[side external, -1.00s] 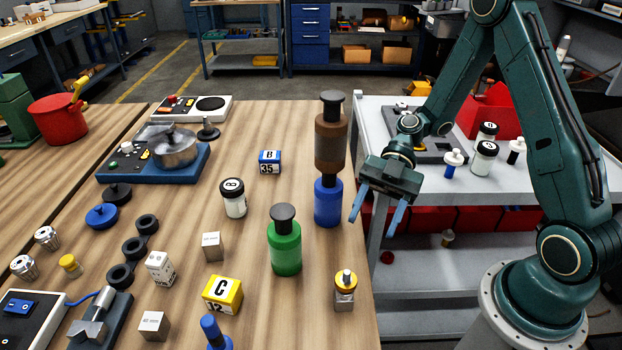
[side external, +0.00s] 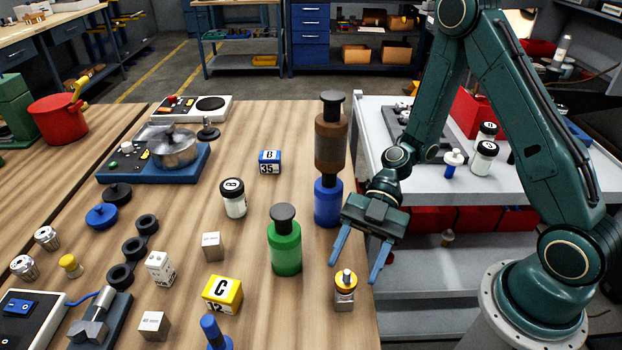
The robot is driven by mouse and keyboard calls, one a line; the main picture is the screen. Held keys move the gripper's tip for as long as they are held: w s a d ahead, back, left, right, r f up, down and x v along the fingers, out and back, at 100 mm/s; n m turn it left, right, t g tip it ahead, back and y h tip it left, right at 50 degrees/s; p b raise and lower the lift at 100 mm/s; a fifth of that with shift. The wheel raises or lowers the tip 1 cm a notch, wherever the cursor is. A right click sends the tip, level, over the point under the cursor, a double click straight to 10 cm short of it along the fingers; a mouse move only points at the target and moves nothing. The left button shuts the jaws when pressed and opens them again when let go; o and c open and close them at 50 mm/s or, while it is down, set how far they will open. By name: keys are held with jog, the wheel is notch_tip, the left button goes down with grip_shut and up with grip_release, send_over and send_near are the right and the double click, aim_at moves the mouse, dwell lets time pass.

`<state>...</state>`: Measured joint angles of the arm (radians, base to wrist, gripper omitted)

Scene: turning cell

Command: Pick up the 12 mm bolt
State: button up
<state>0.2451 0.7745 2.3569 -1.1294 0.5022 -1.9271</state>
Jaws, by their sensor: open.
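No marking that reads 12 mm on a bolt is legible. A small upright metal piece (side external: 344,298) with a yellow collar and a silver peg on top stands near the table's right edge; I cannot tell if it is the 12 mm bolt. My gripper (side external: 354,273) is open and empty, pointing down. In the picture its two blue fingers lie on either side of the collar and peg. I cannot tell how high they are or whether they touch.
A green bottle (side external: 285,248) stands left of my gripper; a brown bottle (side external: 331,145) on a blue bottle (side external: 326,203) stands behind. A yellow C block (side external: 222,294) and a blue-topped item (side external: 213,332) are at front. The wooden table (side external: 265,335) ends just right of the metal piece.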

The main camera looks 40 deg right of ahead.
aim_at(345, 288)
jog(key=shift+a, duration=0.15)
jog(key=shift+x, duration=2.5)
jog(key=shift+s+f, duration=0.1)
jog(key=shift+c, duration=0.4)
grip_shut()
